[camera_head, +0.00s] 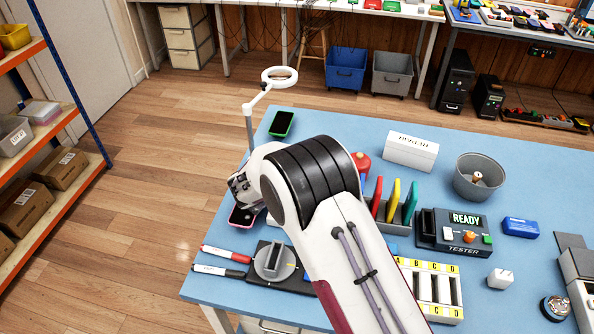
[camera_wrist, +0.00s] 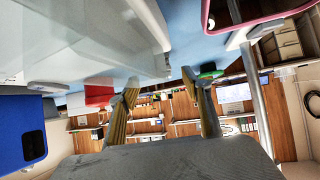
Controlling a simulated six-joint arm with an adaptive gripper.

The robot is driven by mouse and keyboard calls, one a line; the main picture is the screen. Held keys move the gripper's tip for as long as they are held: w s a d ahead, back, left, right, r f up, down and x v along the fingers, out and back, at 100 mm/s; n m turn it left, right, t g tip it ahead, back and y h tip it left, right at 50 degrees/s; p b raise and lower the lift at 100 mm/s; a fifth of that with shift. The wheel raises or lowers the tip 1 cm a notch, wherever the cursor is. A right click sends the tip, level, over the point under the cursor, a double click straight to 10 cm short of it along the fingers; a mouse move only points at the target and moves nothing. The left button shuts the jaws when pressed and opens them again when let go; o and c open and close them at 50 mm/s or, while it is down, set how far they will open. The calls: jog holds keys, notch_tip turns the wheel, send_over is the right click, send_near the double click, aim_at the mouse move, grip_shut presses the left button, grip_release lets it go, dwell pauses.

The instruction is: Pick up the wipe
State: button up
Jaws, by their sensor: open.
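I cannot single out the wipe with certainty. A pale, whitish form (camera_wrist: 90,40) fills the upper left of the wrist view, close to the camera; I cannot tell whether it is the wipe. A white box with dark lettering (camera_head: 410,151) stands at the back of the blue table. My gripper (camera_wrist: 165,100) is open, with nothing seen between its fingers. In the head view it is partly hidden by my arm, above the table's left side. A pink-edged phone (camera_head: 242,215) lies below it and also shows in the wrist view (camera_wrist: 243,12).
A magnifier lamp (camera_head: 279,77) rises at the table's (camera_head: 330,120) back left edge. Two markers (camera_head: 226,254), a grey bin (camera_head: 478,178), a phone rack and a tester (camera_head: 452,232) take up other spots.

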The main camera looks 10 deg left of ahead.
jog(key=shift+x, duration=1.7)
jog(key=c, duration=0.8)
